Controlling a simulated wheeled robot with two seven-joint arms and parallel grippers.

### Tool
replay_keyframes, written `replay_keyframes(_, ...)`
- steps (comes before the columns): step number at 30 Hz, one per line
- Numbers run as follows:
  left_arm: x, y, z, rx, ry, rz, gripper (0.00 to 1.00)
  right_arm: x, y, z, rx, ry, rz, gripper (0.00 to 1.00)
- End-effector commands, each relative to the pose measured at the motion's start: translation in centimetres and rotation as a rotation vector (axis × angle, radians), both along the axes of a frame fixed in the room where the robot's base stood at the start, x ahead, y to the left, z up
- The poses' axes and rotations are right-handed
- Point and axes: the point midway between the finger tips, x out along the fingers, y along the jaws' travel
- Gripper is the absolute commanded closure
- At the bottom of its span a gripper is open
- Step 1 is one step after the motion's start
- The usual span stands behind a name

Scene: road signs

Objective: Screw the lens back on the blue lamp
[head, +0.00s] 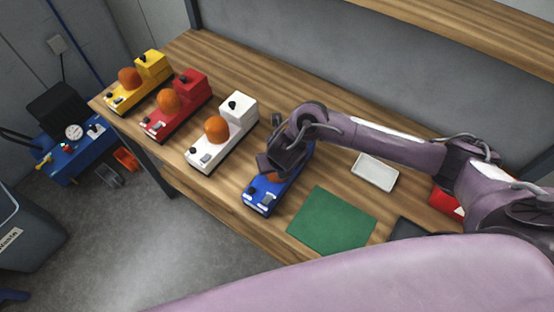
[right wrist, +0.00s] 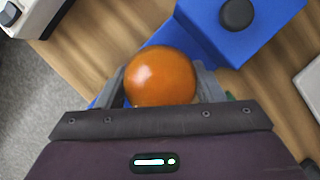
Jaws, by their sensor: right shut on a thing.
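The blue lamp (head: 262,196) stands on the wooden bench, right of the white lamp, partly hidden by my right gripper (head: 276,166). In the right wrist view its blue body (right wrist: 215,28) with a black knob (right wrist: 237,14) shows behind the lens. The orange ball-shaped lens (right wrist: 160,77) is between the fingers of my right gripper (right wrist: 163,88), which is shut on it. In the head view only a sliver of the lens shows under the gripper. The lens is at the lamp; whether it is seated on the thread is hidden. My left gripper is not in view.
White (head: 222,134), red (head: 178,106) and yellow (head: 139,83) lamps with orange lenses stand in a row to the left. A green mat (head: 331,221) lies right of the blue lamp, a pale tray (head: 375,172) behind it. A red item (head: 446,203) is further right.

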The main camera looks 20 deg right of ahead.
Motion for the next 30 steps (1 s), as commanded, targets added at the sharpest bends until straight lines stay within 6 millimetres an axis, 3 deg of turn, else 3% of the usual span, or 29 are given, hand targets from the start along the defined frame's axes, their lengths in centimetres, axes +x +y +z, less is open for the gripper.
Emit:
replay_keyframes(13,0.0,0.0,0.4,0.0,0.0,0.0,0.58,0.1,0.1,0.3,0.002,-0.004,-0.024,0.61)
replay_keyframes(25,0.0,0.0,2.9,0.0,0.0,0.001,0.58,0.1,0.1,0.4,0.002,-0.001,-0.186,0.61)
replay_keyframes(26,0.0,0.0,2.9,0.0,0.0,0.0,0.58,0.1,0.1,0.3,0.001,-0.002,-0.194,0.37)
replay_keyframes(30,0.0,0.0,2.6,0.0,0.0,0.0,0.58,0.1,0.0,0.1,0.001,-0.003,-0.19,0.19)
